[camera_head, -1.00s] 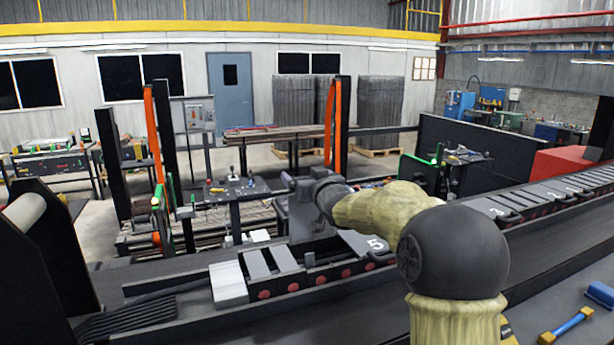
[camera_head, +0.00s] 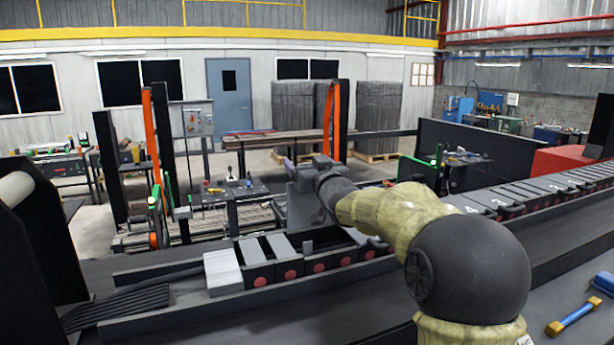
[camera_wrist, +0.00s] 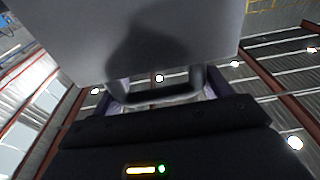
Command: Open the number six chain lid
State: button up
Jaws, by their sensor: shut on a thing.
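The drag chain (camera_head: 290,270) runs along the dark bench, with red round marks on its near side. A grey lid plate (camera_head: 301,212) stands raised, nearly upright, above the chain's middle. No number is readable on it, so I cannot tell that it is number six. My gripper (camera_head: 304,172) is at the plate's top end. In the wrist view my gripper (camera_wrist: 163,91) is shut on the handle edge of the lid plate (camera_wrist: 190,28). The fingertips are partly hidden by the plate and handle.
Closed grey lids (camera_head: 270,249) and a white block (camera_head: 222,272) lie left of the raised lid. Numbered lids, including 4 and 3, continue right behind my arm. Open links lie beside the raised plate. A blue and yellow tool (camera_head: 575,316) lies on the front bench.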

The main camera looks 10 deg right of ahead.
jog(key=shift+s+a+f+b, duration=0.15)
jog(key=shift+s+b, duration=0.2)
jog(key=shift+b, duration=0.3)
jog(key=shift+s+t, duration=0.1)
jog(key=shift+t, duration=0.2)
jog(key=o, duration=1.1)
jog(key=shift+r, duration=0.2)
jog(key=b+v, duration=0.5)
jog(key=v, duration=1.2)
jog(key=shift+s+b, duration=0.2)
jog(key=shift+b, duration=0.15)
